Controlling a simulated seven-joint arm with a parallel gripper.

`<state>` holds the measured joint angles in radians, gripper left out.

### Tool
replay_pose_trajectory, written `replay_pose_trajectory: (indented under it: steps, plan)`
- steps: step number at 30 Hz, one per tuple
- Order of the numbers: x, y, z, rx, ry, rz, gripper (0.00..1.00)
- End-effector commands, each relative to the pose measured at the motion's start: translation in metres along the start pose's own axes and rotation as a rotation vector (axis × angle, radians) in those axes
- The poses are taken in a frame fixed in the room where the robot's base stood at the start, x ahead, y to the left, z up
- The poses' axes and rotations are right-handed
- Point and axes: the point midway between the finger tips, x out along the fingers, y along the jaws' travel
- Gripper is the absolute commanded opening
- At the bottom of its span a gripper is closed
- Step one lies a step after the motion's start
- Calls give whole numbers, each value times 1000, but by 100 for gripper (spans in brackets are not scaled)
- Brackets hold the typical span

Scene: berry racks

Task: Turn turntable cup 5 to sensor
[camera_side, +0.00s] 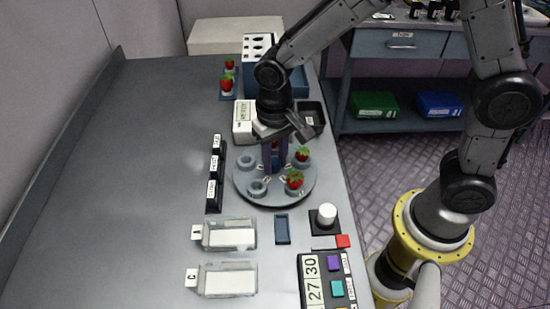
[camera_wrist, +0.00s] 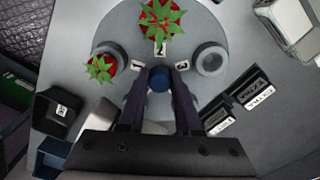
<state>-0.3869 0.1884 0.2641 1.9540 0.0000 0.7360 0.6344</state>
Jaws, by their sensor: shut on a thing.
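The round grey turntable (camera_side: 243,192) carries several ring-shaped cups around its rim. In the wrist view the turntable (camera_wrist: 205,30) has a large strawberry (camera_wrist: 160,17) at the top, a smaller strawberry (camera_wrist: 101,67) at the left and an empty cup (camera_wrist: 210,60) at the right. Small number tags sit beside the cups; I cannot read them surely. My gripper (camera_side: 273,160) points down over the turntable's middle. In the wrist view its fingers are shut on the blue centre knob (camera_wrist: 159,79). Cups under or behind my gripper are hidden.
A white box with green lettering (camera_side: 243,133) and a black tray (camera_side: 316,127) stand behind the turntable. A black labelled strip (camera_side: 214,185) lies left. Clear trays (camera_side: 230,246), a white button (camera_side: 327,213) and a numbered panel (camera_side: 313,263) are in front. The table's far left is clear.

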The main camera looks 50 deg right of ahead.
Motion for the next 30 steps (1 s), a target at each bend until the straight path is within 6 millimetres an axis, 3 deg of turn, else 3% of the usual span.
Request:
replay_pose_trajectory:
  steps: [3,4,8,20,25,30]
  plan:
    - [-2,-1,-1,-1,4,-3,0]
    - [-2,-1,-1,-1,4,-3,38]
    - [-1,0,-1,-1,3,-2,62]
    - [-6,-1,-1,-1,3,-2,63]
    - [-30,-1,-1,-1,6,-4,63]
    - [-68,-1,-2,-1,8,-6,63]
